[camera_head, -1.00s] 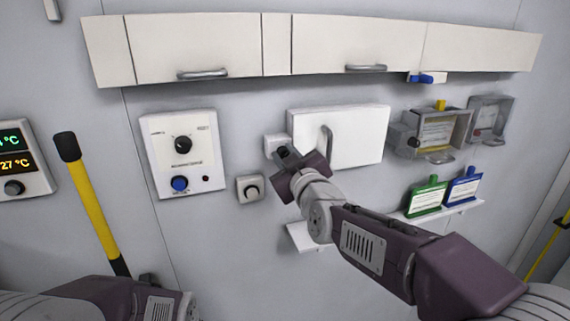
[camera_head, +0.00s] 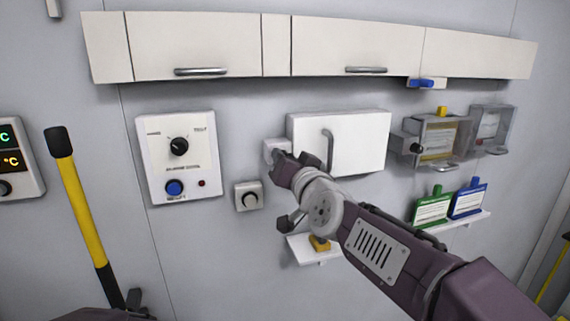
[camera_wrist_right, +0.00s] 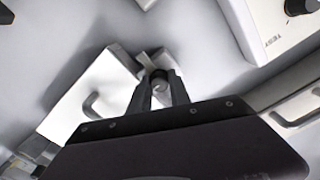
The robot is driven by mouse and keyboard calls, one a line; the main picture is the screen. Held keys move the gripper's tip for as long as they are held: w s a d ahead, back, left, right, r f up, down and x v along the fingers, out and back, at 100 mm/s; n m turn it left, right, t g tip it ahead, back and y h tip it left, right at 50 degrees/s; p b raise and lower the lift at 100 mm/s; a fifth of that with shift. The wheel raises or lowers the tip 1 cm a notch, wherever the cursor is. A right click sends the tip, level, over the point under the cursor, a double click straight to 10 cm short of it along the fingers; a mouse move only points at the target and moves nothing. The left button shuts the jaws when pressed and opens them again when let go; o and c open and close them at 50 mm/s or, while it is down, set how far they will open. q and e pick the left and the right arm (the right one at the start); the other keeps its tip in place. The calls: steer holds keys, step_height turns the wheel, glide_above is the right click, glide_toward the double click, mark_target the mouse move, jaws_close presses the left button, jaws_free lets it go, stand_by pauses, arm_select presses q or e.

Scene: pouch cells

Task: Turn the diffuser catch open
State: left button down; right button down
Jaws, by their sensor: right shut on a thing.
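The diffuser catch shows as a small pale block (camera_head: 274,148) on the wall at the left edge of a white door panel (camera_head: 360,150) with an upright grey handle (camera_head: 328,150). My right gripper (camera_head: 284,165) is at the catch and covers its knob in the head view. The door panel lies flat against the wall and looks closed.
A dial panel (camera_head: 180,185) and a small knob box (camera_head: 249,196) are left of the catch. Below is a shelf (camera_head: 303,249) with a yellow item (camera_head: 319,243). Cabinets (camera_head: 360,45) run above.

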steer(key=shift+d+f+m+b, duration=0.1)
steer(key=shift+m+b, duration=0.25)
steer(key=shift+m, duration=1.35)
steer(key=shift+f+m, duration=0.15)
steer(key=shift+m, duration=0.15)
steer(key=c, duration=1.2)
jaws_free()
steer(key=shift+a, duration=0.2)
steer(key=shift+d+r, duration=0.15)
steer(key=shift+r, duration=0.05)
